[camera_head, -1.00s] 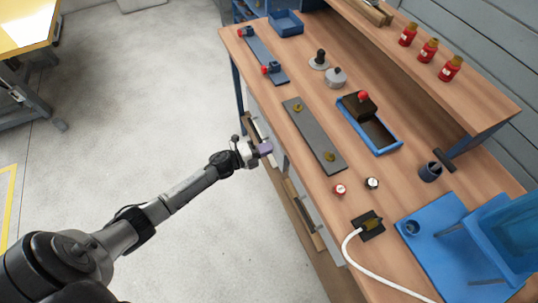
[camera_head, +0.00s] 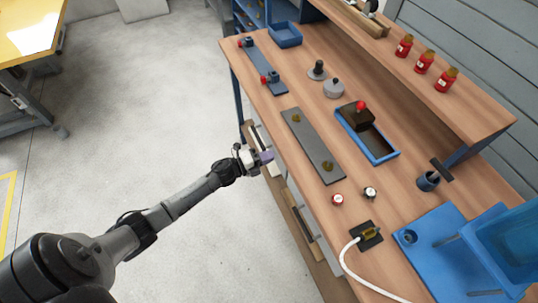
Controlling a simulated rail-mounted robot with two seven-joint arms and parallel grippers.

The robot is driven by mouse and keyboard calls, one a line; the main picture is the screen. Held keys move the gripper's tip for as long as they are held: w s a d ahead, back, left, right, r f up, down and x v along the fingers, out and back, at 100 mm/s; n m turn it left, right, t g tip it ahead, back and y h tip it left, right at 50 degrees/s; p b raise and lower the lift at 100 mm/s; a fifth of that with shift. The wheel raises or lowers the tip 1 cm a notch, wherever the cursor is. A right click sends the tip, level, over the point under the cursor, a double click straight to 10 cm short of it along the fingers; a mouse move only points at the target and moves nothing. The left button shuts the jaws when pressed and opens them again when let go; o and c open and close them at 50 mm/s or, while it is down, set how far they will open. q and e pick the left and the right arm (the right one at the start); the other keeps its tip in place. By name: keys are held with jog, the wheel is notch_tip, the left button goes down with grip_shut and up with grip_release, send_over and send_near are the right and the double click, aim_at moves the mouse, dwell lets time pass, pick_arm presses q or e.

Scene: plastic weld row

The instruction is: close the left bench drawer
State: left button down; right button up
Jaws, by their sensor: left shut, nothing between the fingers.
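The wooden-topped bench (camera_head: 300,120) runs diagonally through the view, with drawers under its near left edge. The left bench drawer (camera_head: 262,137) shows as a narrow pale and brown strip beside that edge. It looks slightly pulled out, but the bench top and my gripper hide much of it. My left gripper (camera_head: 264,157) is shut and empty, at the drawer's front near the bench edge. I cannot tell whether it touches the drawer. My right gripper is out of view.
Another drawer (camera_head: 301,218) lies further right below the edge. On the bench are a grey plate (camera_head: 312,145), a blue tray (camera_head: 383,154), red bottles (camera_head: 423,61) and a white hose (camera_head: 345,262).

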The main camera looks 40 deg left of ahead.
pick_arm(q)
jog(key=p+v, duration=0.2)
jog(key=v, duration=1.1)
jog(key=shift+s+f, duration=0.15)
jog(key=shift+s, duration=0.1)
jog(key=shift+a, duration=0.1)
